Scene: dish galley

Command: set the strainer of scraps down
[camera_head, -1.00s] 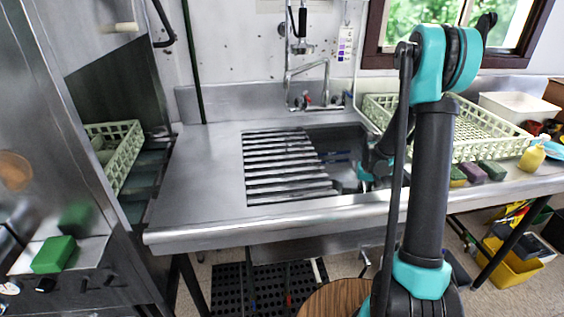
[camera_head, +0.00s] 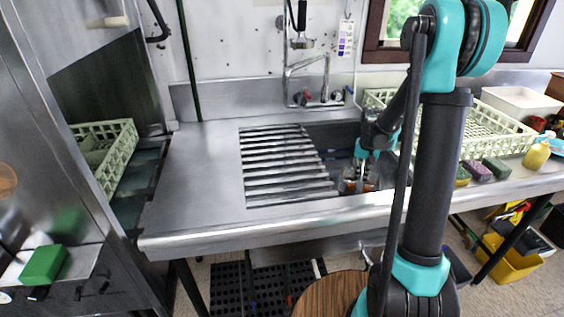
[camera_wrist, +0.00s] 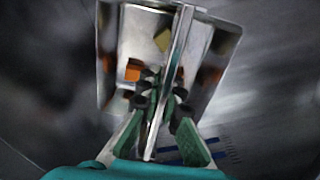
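The strainer (camera_wrist: 136,30) is a shiny metal box-like basket in the wrist view. An orange scrap (camera_wrist: 133,70) and a yellowish scrap (camera_wrist: 162,40) show in it, with other brownish bits. A thin metal bar runs over its middle. My gripper (camera_wrist: 160,90) has its green-padded fingers closed in on this bar, one on each side. In the head view my gripper (camera_head: 359,178) points down at the sink opening, with the strainer (camera_head: 347,186) under it, small and partly hidden by my arm. Whether the strainer touches the sink bottom cannot be told.
The sink (camera_head: 330,135) has a slatted rack (camera_head: 285,165) over its left part. A bare steel counter (camera_head: 195,175) lies left of it. A pale green dish rack (camera_head: 480,140) and several sponges (camera_head: 478,171) stand to the right. The faucet (camera_head: 305,75) is behind.

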